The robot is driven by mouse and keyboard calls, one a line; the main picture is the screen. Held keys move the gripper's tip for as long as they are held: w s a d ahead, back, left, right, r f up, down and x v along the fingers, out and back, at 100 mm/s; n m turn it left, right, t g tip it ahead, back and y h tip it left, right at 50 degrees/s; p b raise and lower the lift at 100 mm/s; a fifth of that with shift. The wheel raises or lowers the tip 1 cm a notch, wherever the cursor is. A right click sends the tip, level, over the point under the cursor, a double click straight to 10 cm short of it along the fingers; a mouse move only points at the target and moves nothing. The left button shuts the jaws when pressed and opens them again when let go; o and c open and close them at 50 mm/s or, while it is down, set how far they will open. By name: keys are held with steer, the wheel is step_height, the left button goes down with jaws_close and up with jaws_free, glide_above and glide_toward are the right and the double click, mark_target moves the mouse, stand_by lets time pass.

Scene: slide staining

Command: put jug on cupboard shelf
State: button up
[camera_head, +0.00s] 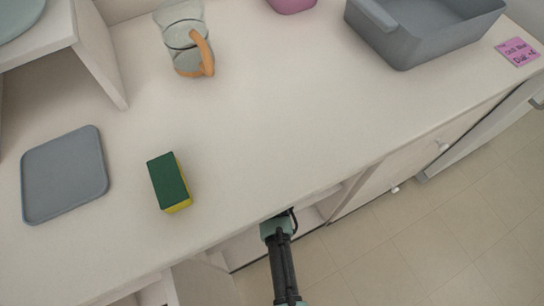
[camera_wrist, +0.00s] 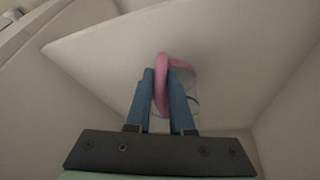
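In the wrist view a jug with a pink handle (camera_wrist: 161,82) and a clear body lies ahead of me, mostly hidden behind the fingers. The blue fingers of my gripper (camera_wrist: 163,100) sit on both sides of the handle and appear to touch it. The jug is inside the cupboard, close to a pale shelf board (camera_wrist: 105,52); I cannot tell whether it rests on a surface. In the head view my arm reaches into the open cupboard (camera_head: 312,217) under the counter, and the fingertips and this jug are hidden by the counter edge.
On the counter (camera_head: 290,130) stand a glass jug with an orange handle (camera_head: 207,52), a green and yellow sponge (camera_head: 169,181), a grey board (camera_head: 64,174), a grey basin (camera_head: 430,42), a pink object (camera_head: 292,5) and a pink note (camera_head: 517,51). Pale walls enclose my gripper closely.

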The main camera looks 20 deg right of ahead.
steer(key=o, duration=0.4)
steer(key=shift+s+r+p, duration=0.15)
steer(key=shift+r+p, duration=0.15)
steer(key=shift+r, duration=0.2)
steer(key=s+a, duration=0.1)
steer(key=s, duration=0.2)
steer(key=s+a+p, duration=0.1)
steer(key=s+a, duration=0.1)
steer(key=s, duration=0.2)
steer(key=s+a, duration=0.2)
steer(key=s, duration=0.2)
steer(key=shift+a+r, duration=0.1)
steer(key=shift+r, duration=0.1)
steer(key=shift+s, duration=0.15)
